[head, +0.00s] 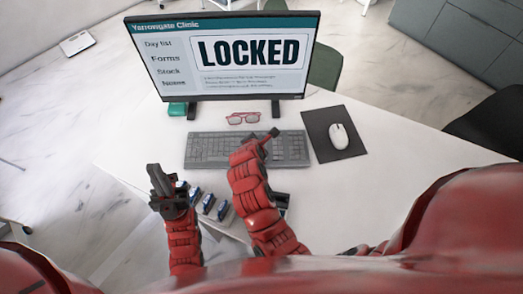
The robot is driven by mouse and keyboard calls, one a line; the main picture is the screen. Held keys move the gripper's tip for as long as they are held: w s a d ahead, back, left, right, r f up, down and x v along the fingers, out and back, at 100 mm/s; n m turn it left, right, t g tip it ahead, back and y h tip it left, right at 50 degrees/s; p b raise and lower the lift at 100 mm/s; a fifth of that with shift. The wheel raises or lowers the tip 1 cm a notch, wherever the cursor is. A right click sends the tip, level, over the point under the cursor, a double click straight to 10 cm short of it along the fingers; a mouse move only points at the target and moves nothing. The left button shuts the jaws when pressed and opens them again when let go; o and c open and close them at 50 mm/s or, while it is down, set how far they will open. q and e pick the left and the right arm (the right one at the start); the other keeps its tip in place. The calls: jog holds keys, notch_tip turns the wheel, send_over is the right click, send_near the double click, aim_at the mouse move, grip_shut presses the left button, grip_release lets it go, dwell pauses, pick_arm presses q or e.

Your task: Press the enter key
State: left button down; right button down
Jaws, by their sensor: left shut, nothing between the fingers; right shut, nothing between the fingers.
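The grey keyboard (205,147) lies on the white desk in front of the monitor. Its single keys are too small to tell apart, so I cannot pick out the enter key. My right gripper (273,133) is shut and empty, its dark tip over the right half of the keyboard. It hides some of the keys, and I cannot tell whether it touches any. My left gripper (157,178) is shut and empty, to the left of the keyboard and nearer to me. The monitor (225,55) shows "LOCKED" in large letters.
Red glasses (243,118) lie between keyboard and monitor. A white mouse (338,136) sits on a dark mat (320,124) to the right. Several small dark-blue and grey items (208,203) stand near my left gripper. The white desk (385,150) is clear right of the mat.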

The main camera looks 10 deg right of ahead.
notch_tip(320, 180, down, 2)
jog(key=shift+f, duration=0.1)
jog(key=shift+f, duration=0.1)
dwell(2.0)
jog(key=shift+f, duration=0.3)
jog(key=shift+f, duration=0.35)
dwell(0.6)
jog(key=shift+r+p, duration=0.1)
jog(key=shift+p, duration=0.2)
jog(key=shift+r+p, duration=0.65)
jog(key=shift+p, duration=0.2)
